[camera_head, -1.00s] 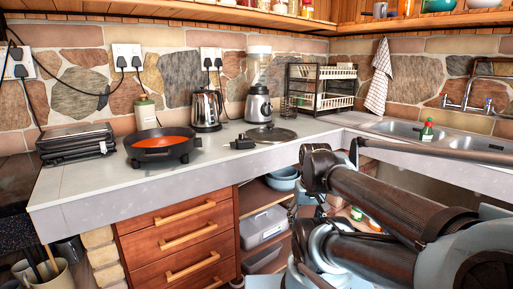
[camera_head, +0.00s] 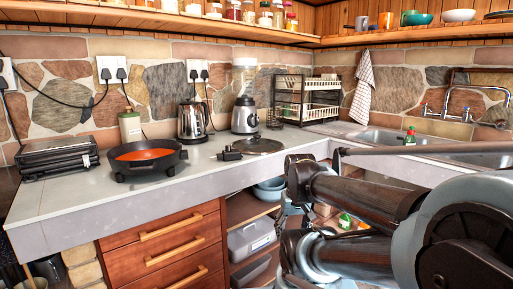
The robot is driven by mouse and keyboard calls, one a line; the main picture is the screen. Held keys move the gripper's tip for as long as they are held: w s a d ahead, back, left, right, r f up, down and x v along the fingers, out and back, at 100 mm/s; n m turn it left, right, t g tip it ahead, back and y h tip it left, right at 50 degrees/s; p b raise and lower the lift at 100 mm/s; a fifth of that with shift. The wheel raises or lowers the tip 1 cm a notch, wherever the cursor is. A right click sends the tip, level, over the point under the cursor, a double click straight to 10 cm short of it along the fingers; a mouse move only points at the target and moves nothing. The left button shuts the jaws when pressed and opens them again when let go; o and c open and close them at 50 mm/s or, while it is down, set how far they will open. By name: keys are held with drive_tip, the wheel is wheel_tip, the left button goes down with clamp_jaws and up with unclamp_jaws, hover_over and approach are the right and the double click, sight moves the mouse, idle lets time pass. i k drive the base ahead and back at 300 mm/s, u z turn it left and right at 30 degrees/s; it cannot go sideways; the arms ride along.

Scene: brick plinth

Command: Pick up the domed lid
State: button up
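The domed lid (camera_head: 259,147) looks like a low glass lid with a dark rim and lies on the pale worktop (camera_head: 100,195). It is in front of the blender, near the worktop's front edge. A small black control or plug piece (camera_head: 230,154) lies at its left side; I cannot tell whether they touch. My arm's dark links fill the lower right, to the right of the lid and apart from it in the picture. I cannot make out my gripper's fingers.
An electric pan (camera_head: 147,160) with an orange inside stands left of the lid. A kettle (camera_head: 193,121), blender (camera_head: 245,115) and dish rack (camera_head: 305,100) stand behind it. The sink (camera_head: 380,138) is at right. Wooden drawers (camera_head: 165,250) and open shelves are below the worktop.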

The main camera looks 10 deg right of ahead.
sight(256, 145)
drive_tip(key=u, duration=0.05)
drive_tip(key=k, duration=1.15)
drive_tip(key=z, duration=0.55)
drive_tip(key=i, duration=1.8)
drive_tip(key=u, duration=0.5)
